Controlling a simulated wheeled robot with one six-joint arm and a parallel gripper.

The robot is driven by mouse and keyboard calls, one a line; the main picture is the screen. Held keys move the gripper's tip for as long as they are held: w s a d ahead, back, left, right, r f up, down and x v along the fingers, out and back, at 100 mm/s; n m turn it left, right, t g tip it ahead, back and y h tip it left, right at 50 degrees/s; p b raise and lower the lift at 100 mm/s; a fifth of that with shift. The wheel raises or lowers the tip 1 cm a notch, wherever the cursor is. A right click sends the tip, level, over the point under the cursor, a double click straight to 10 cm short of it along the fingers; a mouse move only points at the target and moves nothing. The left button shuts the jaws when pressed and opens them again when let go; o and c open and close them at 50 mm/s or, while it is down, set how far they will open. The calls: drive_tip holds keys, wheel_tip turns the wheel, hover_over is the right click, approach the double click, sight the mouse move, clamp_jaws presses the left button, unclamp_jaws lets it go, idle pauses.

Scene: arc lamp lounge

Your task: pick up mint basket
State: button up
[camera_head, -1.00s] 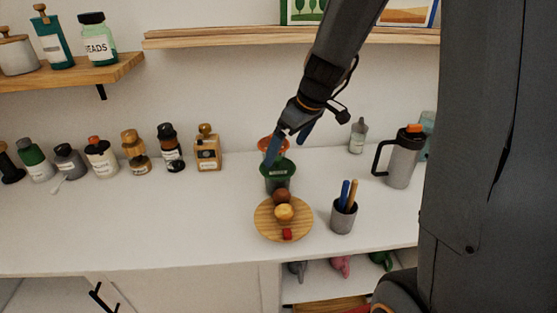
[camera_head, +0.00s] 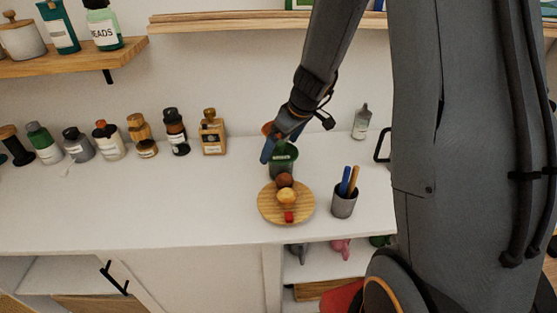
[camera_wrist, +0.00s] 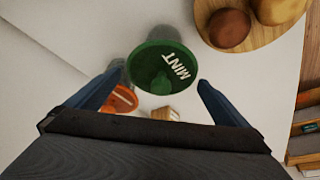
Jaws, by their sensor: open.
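The mint basket looks like a jar-shaped container with a round green lid (camera_wrist: 161,66) marked MINT and a knob on top. It stands on the white counter behind a round wooden board, and in the head view its green top (camera_head: 284,157) shows just below my gripper (camera_head: 281,146). In the wrist view my gripper (camera_wrist: 160,80) is open, with one blue finger to each side of the lid. The lid lies a little ahead of the fingertips. I cannot tell whether either finger touches it.
An orange-lidded container (camera_wrist: 120,99) stands close behind the mint one. The wooden board (camera_head: 267,210) in front holds round brown and yellow items and a red cube. A grey cup (camera_head: 344,202) with pens is at right. Bottles line the wall at left; a shelf (camera_head: 250,24) is above.

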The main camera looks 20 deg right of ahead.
drive_tip(key=c, duration=1.2)
